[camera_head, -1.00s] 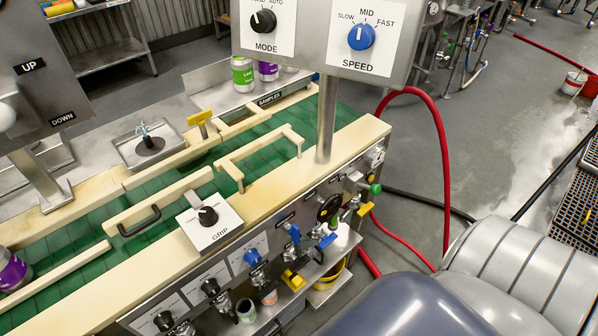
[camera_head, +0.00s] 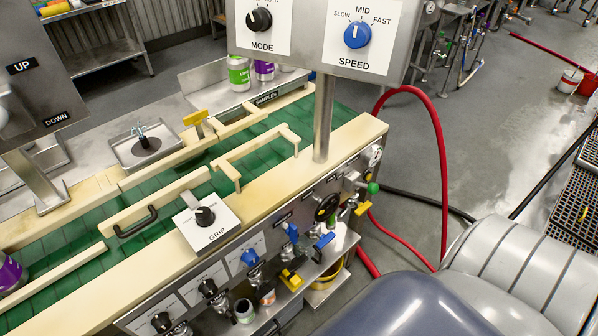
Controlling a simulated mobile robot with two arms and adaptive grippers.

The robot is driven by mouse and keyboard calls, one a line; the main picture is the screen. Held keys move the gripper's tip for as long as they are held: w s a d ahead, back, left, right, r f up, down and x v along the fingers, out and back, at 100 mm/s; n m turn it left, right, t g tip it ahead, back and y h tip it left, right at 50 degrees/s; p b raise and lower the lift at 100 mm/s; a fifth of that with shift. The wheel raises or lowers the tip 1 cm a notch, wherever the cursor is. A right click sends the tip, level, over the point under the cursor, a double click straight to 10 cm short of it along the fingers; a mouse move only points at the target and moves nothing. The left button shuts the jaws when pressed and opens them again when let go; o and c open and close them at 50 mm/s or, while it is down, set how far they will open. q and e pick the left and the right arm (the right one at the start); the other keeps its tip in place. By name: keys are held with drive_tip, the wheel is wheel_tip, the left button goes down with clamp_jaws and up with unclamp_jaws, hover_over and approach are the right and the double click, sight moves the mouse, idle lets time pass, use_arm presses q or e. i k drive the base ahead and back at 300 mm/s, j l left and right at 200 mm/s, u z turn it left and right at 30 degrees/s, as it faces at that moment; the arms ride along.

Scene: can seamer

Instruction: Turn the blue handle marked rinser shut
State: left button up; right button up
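Several valves line the front panel of the conveyor machine. A blue lever handle (camera_head: 291,232) stands upright on one valve. A second blue handle (camera_head: 324,240) sits to its right and points out from the panel. The small labels near these handles are too small to read, so I cannot tell which one is marked rinser. Neither of my grippers shows. Large grey rounded parts at the lower right look like my own arm links, well apart from the handles.
A black round valve handle (camera_head: 327,207), a green knob (camera_head: 373,188) and yellow handles (camera_head: 291,278) crowd the panel. A steel post (camera_head: 324,118) carries the MODE and SPEED box (camera_head: 314,62) above. A red hose (camera_head: 442,150) loops on the right. The conveyor (camera_head: 160,232) runs behind.

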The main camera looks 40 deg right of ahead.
sight(293, 230)
drive_tip(key=i+l+z, duration=0.15)
drive_tip(key=l+z, duration=0.15)
drive_tip(key=z, duration=0.15)
drive_tip(key=i+l+z, duration=0.15)
drive_tip(key=z, duration=0.25)
drive_tip(key=l+u, duration=0.15)
drive_tip(key=u, duration=0.3)
drive_tip(key=l+u, duration=0.15)
drive_tip(key=u, duration=0.25)
